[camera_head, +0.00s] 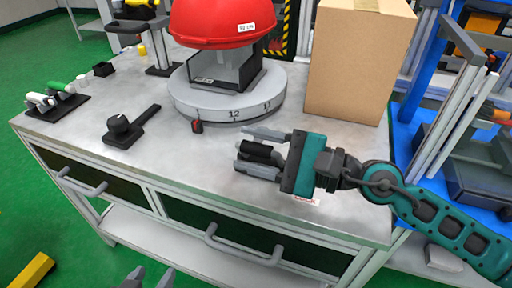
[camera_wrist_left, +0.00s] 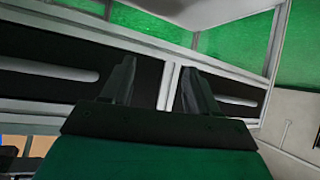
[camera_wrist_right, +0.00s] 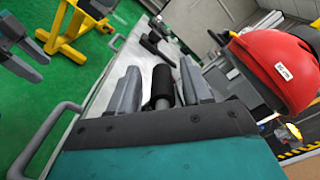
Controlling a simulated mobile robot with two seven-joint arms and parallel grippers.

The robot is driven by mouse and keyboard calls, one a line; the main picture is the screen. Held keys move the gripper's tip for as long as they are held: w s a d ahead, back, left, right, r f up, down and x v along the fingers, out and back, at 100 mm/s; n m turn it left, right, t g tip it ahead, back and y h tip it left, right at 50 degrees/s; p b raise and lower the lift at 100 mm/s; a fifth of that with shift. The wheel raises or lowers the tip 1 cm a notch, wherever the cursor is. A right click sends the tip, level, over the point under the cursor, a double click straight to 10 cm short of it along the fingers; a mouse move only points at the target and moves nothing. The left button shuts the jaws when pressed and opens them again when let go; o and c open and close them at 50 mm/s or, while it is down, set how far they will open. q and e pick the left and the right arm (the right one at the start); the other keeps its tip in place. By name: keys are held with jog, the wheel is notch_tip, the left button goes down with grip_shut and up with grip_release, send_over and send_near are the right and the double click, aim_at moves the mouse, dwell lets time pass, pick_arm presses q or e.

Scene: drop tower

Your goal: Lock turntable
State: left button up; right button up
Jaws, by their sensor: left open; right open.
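The round grey turntable (camera_head: 228,108) stands on the workbench, with numbers such as 12 and 11 on its rim. A small black-and-red piece (camera_head: 197,126) sits at its front edge. A red helmet-like shell (camera_head: 222,25) is above the turntable; it also shows in the right wrist view (camera_wrist_right: 275,70). My right gripper (camera_head: 258,150) is open over the front of the bench. A black cylinder (camera_wrist_right: 163,82) with a grey stem lies between its fingers, not visibly clamped. My left gripper (camera_head: 150,277) is open and empty in front of the bench, facing the drawers (camera_wrist_left: 60,70).
A cardboard box (camera_head: 358,62) stands at the bench's back right. A black knob with a lever (camera_head: 122,130) and clamps (camera_head: 55,98) lie left. Drawer handles (camera_head: 240,248) stick out in front. The front middle of the bench top is mostly clear.

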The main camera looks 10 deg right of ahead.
aim_at(276, 159)
jog(key=shift+s+d+f+b, duration=0.15)
jog(key=shift+s+d+b, duration=0.1)
jog(key=shift+d+b, duration=0.15)
jog(key=b+v, duration=0.3)
jog(key=v, duration=0.1)
jog(key=shift+s+d+f, duration=0.15)
jog(key=shift+s+d+r+p, duration=0.35)
jog(key=shift+s+d, duration=0.1)
jog(key=shift+d, duration=0.25)
jog(key=v, duration=0.4)
jog(key=shift+s+d, duration=0.1)
jog(key=shift+d, duration=0.05)
jog(key=shift+v, duration=0.75)
pick_arm(q)
jog(key=shift+w+d+f+h, duration=0.3)
jog(key=shift+d+f, duration=0.1)
jog(key=shift+f, duration=0.2)
jog(key=shift+s+f, duration=0.15)
jog(key=shift+s, duration=0.05)
